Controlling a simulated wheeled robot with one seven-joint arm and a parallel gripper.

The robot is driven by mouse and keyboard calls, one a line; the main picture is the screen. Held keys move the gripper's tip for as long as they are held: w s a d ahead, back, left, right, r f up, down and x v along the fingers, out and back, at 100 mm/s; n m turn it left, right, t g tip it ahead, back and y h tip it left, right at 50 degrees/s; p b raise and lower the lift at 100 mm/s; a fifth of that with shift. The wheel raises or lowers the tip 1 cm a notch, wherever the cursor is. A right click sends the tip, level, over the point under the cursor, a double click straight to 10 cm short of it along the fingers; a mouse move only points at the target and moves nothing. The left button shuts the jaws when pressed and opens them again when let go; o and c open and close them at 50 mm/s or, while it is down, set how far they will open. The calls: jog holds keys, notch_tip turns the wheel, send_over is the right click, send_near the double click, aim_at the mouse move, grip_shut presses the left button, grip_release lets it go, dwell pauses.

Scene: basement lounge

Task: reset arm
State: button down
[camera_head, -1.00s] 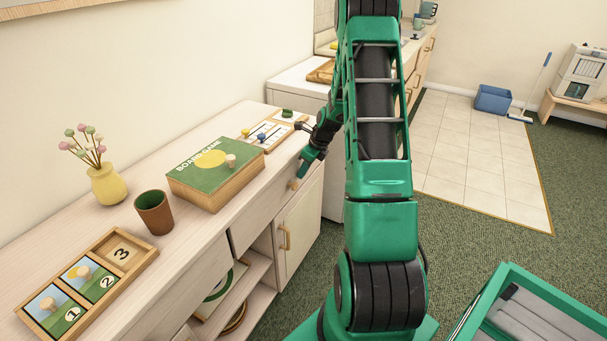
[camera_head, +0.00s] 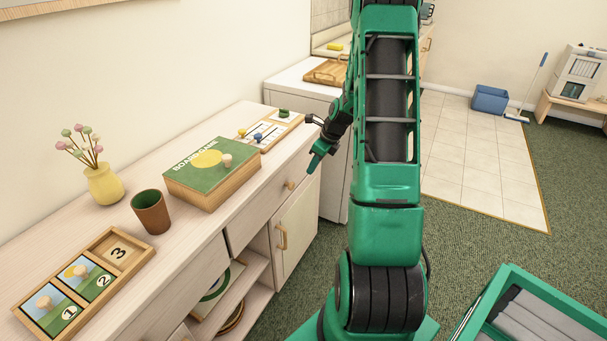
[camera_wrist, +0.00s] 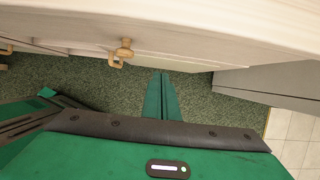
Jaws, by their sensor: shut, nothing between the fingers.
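My gripper (camera_head: 314,164) hangs beside the front edge of the long sideboard, near its far end, pointing down. It is shut and empty. In the wrist view the two green fingers (camera_wrist: 162,78) lie together over the green carpet, with the sideboard front and a wooden knob (camera_wrist: 125,48) just beyond them. My green arm fills the middle of the head view and hides part of the floor and kitchen behind it.
The sideboard (camera_head: 50,235) carries a number puzzle tray (camera_head: 135,268), a brown cup (camera_head: 151,211), a yellow vase (camera_head: 103,184), a board game box (camera_head: 240,182) and a bead board (camera_head: 292,122). A white appliance (camera_head: 290,85) stands beyond.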

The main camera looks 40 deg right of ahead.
jog(key=v, duration=0.6)
jog(key=shift+s+d+f, duration=0.1)
